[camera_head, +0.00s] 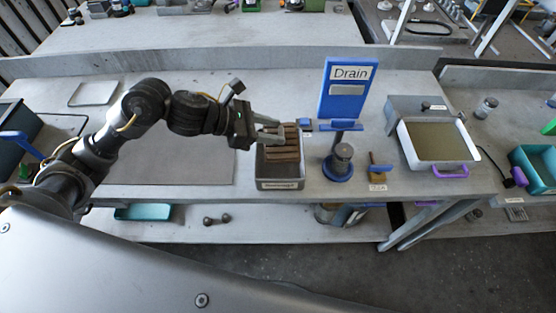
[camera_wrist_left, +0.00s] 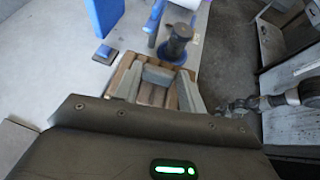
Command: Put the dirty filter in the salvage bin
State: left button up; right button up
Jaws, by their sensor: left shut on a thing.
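The dirty filter (camera_head: 285,151) is a brown, ribbed block. My left gripper (camera_head: 275,134) is shut on it from the left, and the fingers reach over its top. It also shows in the left wrist view (camera_wrist_left: 157,95), between the two grey fingers (camera_wrist_left: 156,88). The filter is over the open top of a grey rectangular bin (camera_head: 280,184) with a label on its front, too small to read. The filter hides much of the bin's inside, and I cannot tell whether it touches the bin. My right gripper is not in view.
A blue Drain sign (camera_head: 344,92) and a dark cylinder on a blue base (camera_head: 338,168) stand just right of the bin. The bench left of the bin is mostly clear.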

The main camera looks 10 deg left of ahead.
pick_arm(q)
notch_tip(320, 180, down, 5)
jog(key=shift+s+r+p, duration=0.15)
jog(key=shift+r+p, duration=0.05)
jog(key=shift+p, duration=0.2)
jog(key=shift+f, duration=0.5)
jog(key=shift+f+p, duration=0.4)
jog(key=shift+f, duration=1.5)
jog(key=o, duration=1)
jog(key=shift+a, duration=0.1)
jog(key=b+v, duration=0.3)
jog(key=v, duration=0.9)
jog(key=shift+b, duration=0.3)
